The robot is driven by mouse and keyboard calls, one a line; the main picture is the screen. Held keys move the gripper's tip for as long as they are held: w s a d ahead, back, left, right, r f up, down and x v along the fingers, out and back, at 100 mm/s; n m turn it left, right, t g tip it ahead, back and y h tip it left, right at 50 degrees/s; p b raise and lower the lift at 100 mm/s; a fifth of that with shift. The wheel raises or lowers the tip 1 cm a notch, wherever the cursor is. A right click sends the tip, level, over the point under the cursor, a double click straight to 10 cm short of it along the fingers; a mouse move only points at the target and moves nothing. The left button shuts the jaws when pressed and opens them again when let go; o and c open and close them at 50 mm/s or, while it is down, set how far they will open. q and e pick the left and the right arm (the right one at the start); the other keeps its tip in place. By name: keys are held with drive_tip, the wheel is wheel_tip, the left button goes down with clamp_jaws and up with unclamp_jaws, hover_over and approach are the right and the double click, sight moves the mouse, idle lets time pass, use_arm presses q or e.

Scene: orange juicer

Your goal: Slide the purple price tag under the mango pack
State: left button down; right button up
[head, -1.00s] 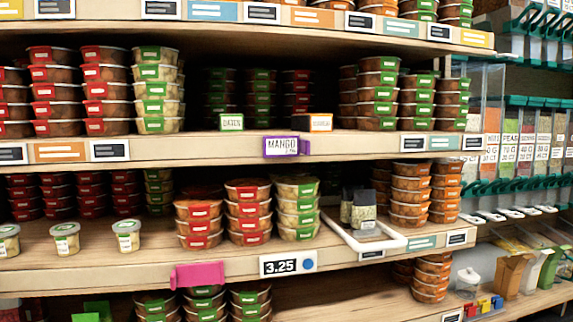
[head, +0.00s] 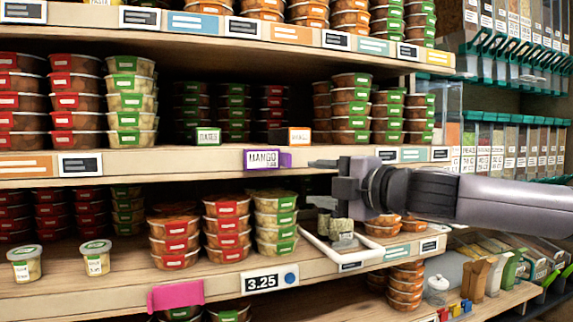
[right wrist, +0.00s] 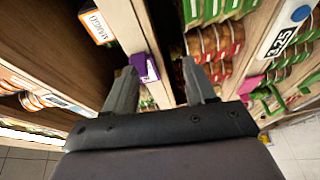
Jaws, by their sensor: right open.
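The purple price tag (head: 263,159) is on the front edge of the middle shelf and reads MANGO. In the right wrist view the purple tag (right wrist: 147,67) shows just beyond the left finger, inside the gap. The mango pack (head: 299,136), a small white box with orange edges, stands on that shelf above and right of the tag; its MANGO label (right wrist: 98,26) is readable in the right wrist view. My right gripper (head: 320,182) is open and empty, in front of the shelf, right of the tag and apart from it. My left gripper is not in view.
A green-edged box (head: 208,136) stands left of the mango pack. Stacked tubs (head: 274,222) and a white tray (head: 345,258) with small jars are on the shelf below. A pink tag (head: 175,295) and a 3.25 label (head: 271,281) hang on the lower shelf edge.

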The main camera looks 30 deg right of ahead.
sight(288, 161)
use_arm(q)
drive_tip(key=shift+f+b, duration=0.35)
use_arm(e)
drive_tip(key=shift+n+y, duration=0.3)
drive_tip(key=shift+n, duration=0.3)
drive_tip(key=shift+w+a+r, duration=0.45)
drive_tip(key=shift+w+r, duration=0.15)
drive_tip(key=shift+w, duration=0.5)
drive_tip(key=shift+w+a+r, duration=0.45)
drive_tip(key=shift+w+r, duration=0.1)
drive_tip(key=shift+w, duration=0.55)
drive_tip(key=shift+w+a+r, duration=0.45)
drive_tip(key=shift+w+r, duration=0.15)
drive_tip(key=shift+w, duration=0.5)
